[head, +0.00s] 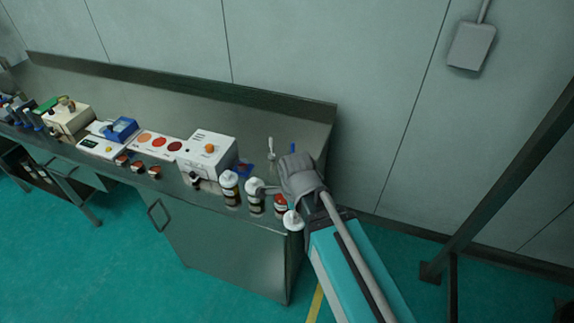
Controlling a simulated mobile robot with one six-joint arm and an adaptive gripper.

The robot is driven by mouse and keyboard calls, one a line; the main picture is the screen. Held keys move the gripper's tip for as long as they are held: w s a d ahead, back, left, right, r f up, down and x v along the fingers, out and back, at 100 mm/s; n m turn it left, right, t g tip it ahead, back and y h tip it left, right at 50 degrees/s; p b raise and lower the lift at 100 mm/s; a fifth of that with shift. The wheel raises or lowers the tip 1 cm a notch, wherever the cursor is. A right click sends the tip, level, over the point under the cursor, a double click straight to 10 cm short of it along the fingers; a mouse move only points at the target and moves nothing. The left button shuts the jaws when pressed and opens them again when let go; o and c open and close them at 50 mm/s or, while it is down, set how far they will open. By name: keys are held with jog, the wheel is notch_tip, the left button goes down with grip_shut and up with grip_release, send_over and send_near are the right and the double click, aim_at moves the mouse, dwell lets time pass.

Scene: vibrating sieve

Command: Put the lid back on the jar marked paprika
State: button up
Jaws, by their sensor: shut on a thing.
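My gripper (265,190) is at the right end of the bench, its fingers pointing left. It is shut on a white lid (254,185) at the top of a dark jar with a pale label (255,205); I cannot tell whether the lid sits on that jar or just above it. A red-brown jar (281,205) stands to its right, partly hidden under my gripper, with its top hidden. Another white-topped jar (230,189) stands to the left. A white rounded lid or cap (293,220) shows at the bench's front right corner. The jar markings are too small to read.
A white box with an orange knob (207,155) stands left of the jars. Further left are a panel with red discs (158,144), small jars and a blue device (121,129). A raised back edge (180,90) runs behind. Clear steel lies behind the box.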

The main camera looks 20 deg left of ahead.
jog(key=shift+w, duration=0.25)
jog(key=w+a+r+p, duration=0.2)
jog(key=w+a, duration=0.5)
jog(key=w, duration=0.4)
jog(key=shift+w+a+r+p, duration=0.25)
jog(key=shift+w+r+p, duration=0.05)
jog(key=shift+r+p, duration=0.1)
jog(key=shift+f, duration=0.15)
jog(key=shift+f+b, duration=3.05)
jog(key=shift+b, duration=0.2)
jog(key=shift+f, duration=0.2)
dwell(0.5)
jog(key=o, duration=0.9)
